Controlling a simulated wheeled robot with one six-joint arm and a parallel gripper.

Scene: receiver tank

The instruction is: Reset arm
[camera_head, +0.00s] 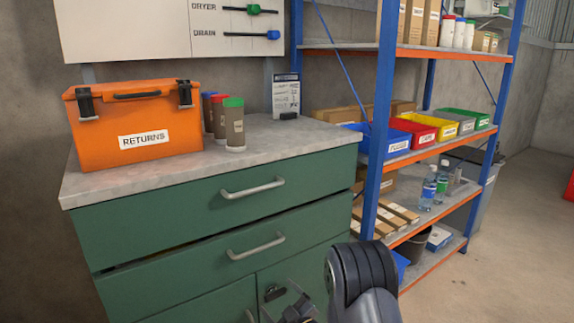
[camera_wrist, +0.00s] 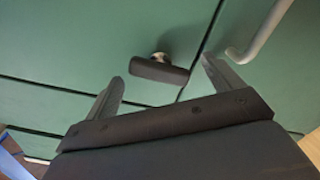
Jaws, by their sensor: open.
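My gripper (camera_wrist: 160,80) is open and empty in the wrist view, its two fingers spread apart in front of the green cabinet. A dark latch handle (camera_wrist: 160,70) on a cabinet door shows between and beyond the fingertips; I cannot tell whether they touch it. In the head view part of my gripper (camera_head: 290,308) shows at the bottom edge, just below the same dark latch (camera_head: 274,292). My arm's dark joint is at the bottom centre and hides part of the cabinet's lower right.
The green cabinet (camera_head: 200,210) has two drawers with metal handles. On its worktop (camera_head: 225,158) stand an orange RETURNS box (camera_head: 130,125) and several capped canisters (camera_head: 234,125). A blue and orange shelf (camera_head: 410,160) with coloured bins stands to the right. Open floor (camera_head: 510,230) lies at far right.

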